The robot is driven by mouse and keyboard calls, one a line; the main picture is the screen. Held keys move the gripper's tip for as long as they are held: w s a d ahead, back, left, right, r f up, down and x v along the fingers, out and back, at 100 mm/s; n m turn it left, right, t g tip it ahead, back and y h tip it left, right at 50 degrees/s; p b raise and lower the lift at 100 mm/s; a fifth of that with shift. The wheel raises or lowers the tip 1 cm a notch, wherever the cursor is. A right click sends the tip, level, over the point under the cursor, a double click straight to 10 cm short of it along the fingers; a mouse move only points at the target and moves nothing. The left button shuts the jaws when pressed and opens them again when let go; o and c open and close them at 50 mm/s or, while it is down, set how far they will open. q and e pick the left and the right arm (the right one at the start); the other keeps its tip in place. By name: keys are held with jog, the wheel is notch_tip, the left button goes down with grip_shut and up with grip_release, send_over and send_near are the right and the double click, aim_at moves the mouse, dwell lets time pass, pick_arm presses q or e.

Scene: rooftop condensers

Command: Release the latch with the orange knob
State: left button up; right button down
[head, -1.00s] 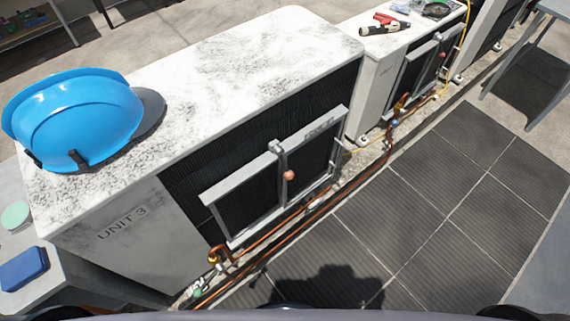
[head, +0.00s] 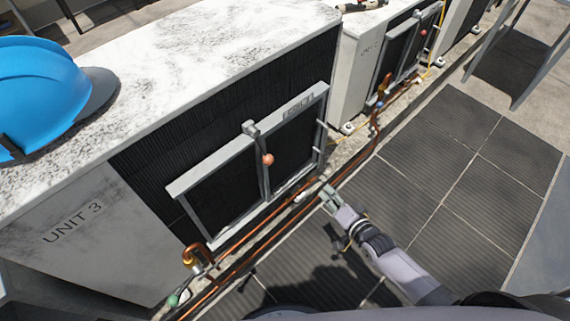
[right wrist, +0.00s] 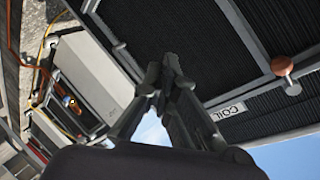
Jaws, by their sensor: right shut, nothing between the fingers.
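The orange knob (head: 268,159) sits on the upright middle bar of the grey latch frame (head: 215,165) on the front of the unit marked UNIT 3. A small grey latch piece (head: 250,128) shows at the top of that bar. My right gripper (head: 327,192) is shut and empty, to the right of and below the knob, apart from the frame. In the right wrist view the gripper (right wrist: 172,62) points at the dark coil face, and the knob (right wrist: 282,67) is at the right edge. My left gripper is not in view.
A blue hard hat (head: 45,95) rests on top of the unit. Copper pipes (head: 250,235) run along the unit's foot. A second unit (head: 362,60) with a similar frame stands behind. Dark floor tiles (head: 430,200) at the right are clear.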

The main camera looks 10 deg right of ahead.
pick_arm(q)
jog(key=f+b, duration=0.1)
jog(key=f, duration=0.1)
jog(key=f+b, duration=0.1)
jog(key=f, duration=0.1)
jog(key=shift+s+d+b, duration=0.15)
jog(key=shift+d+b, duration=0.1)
jog(key=shift+b, duration=0.1)
pick_arm(e)
jog(key=w+a+r+m+t+y, duration=0.2)
jog(key=a+r, duration=0.3)
jog(key=r, duration=0.6)
jog(key=shift+r+m+t+y, duration=0.4)
jog(key=shift+m+y, duration=0.2)
jog(key=shift+y, duration=0.3)
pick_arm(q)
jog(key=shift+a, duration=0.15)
pick_arm(e)
jog(key=shift+w, duration=0.2)
